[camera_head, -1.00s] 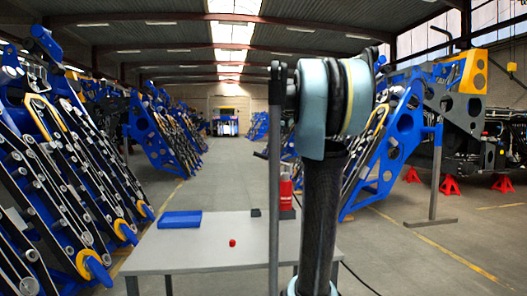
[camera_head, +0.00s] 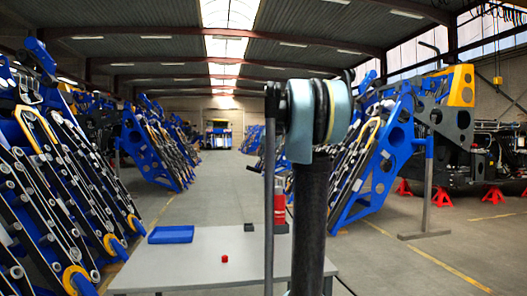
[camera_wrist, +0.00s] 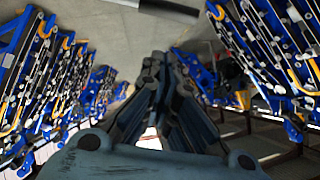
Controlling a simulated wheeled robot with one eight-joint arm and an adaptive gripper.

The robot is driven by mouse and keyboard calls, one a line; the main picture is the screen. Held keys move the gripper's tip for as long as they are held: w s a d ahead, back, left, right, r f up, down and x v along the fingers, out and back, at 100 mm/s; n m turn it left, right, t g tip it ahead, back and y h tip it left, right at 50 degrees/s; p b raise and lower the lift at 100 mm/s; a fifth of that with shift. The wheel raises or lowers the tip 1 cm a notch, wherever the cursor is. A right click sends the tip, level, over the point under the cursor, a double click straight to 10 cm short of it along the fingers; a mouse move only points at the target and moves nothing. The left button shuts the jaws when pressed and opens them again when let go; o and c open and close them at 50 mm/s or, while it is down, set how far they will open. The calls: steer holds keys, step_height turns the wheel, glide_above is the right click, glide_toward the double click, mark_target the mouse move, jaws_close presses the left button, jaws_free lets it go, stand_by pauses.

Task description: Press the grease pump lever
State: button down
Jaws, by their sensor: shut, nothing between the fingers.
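A red cylinder (camera_head: 280,207), likely the grease pump body, stands behind the table's right part in the head view. My arm partly hides it. A thin dark piece (camera_head: 254,169) sticks out left above it; I cannot tell for sure that it is the lever. My gripper (camera_wrist: 167,62) shows in the wrist view with its dark fingers close together, shut and empty. The gripper is not visible in the head view, and no pump or lever is clear in the wrist view.
A grey table (camera_head: 200,265) bears a blue flat case (camera_head: 171,234), a small red object (camera_head: 225,259) and a small dark block (camera_head: 249,227). Blue harvester frames line the left (camera_head: 60,170) and right (camera_head: 385,150). Red stands (camera_head: 442,197) are at the right. The middle aisle floor is clear.

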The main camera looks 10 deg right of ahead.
mark_target(264, 173)
steer(key=w+a+f, duration=0.1)
steer(key=w+f, duration=0.2)
steer(key=f, duration=0.2)
steer(key=shift+a+f, duration=0.15)
steer(key=shift+a, duration=0.25)
steer(key=shift+w, duration=0.1)
